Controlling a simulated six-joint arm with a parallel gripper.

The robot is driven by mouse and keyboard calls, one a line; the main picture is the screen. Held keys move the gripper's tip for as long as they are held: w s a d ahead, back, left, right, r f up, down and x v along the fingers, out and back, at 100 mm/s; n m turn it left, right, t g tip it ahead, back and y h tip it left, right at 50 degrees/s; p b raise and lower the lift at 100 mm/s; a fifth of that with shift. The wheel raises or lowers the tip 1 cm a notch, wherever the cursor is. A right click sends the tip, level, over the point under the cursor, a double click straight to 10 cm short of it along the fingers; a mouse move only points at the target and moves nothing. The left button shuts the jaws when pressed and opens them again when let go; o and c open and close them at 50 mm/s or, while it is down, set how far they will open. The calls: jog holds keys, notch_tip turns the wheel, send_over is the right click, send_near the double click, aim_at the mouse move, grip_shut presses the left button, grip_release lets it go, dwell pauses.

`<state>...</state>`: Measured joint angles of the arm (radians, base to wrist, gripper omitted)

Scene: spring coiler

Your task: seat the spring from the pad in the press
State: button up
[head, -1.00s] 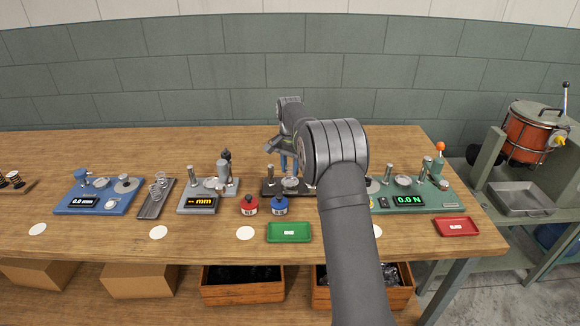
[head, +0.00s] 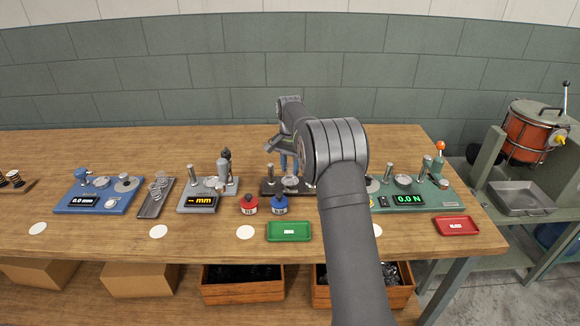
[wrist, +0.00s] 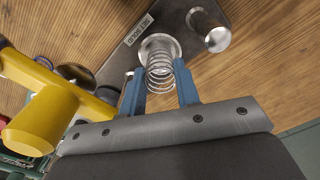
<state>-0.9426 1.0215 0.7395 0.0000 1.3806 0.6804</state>
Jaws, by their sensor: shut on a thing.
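A coiled steel spring (wrist: 160,72) stands between the blue fingers of my gripper (wrist: 159,75) in the wrist view. My gripper is shut on it. The far end of the spring is over a round metal seat (wrist: 163,41) on a dark plate (wrist: 125,62) with a small label; I cannot tell whether it touches. In the head view my gripper (head: 287,163) is over the dark station (head: 268,187) in the middle of the bench, and the spring is not clear there. A green press-like station (head: 440,200) with an orange-knobbed lever and a 0.0 N readout stands at the right, partly behind my arm.
A metal post (wrist: 208,30) and a yellow part (wrist: 45,115) flank the seat. A grey tray (head: 155,205) holds springs. A red tray (head: 457,226) lies at the right.

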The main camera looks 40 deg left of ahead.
jog(key=shift+f, duration=0.65)
dwell(0.3)
jog(key=o, duration=1.1)
jog(key=shift+o, duration=0.2)
jog(key=shift+r, duration=0.2)
jog(key=shift+r, duration=4.25)
jog(key=shift+o, duration=0.2)
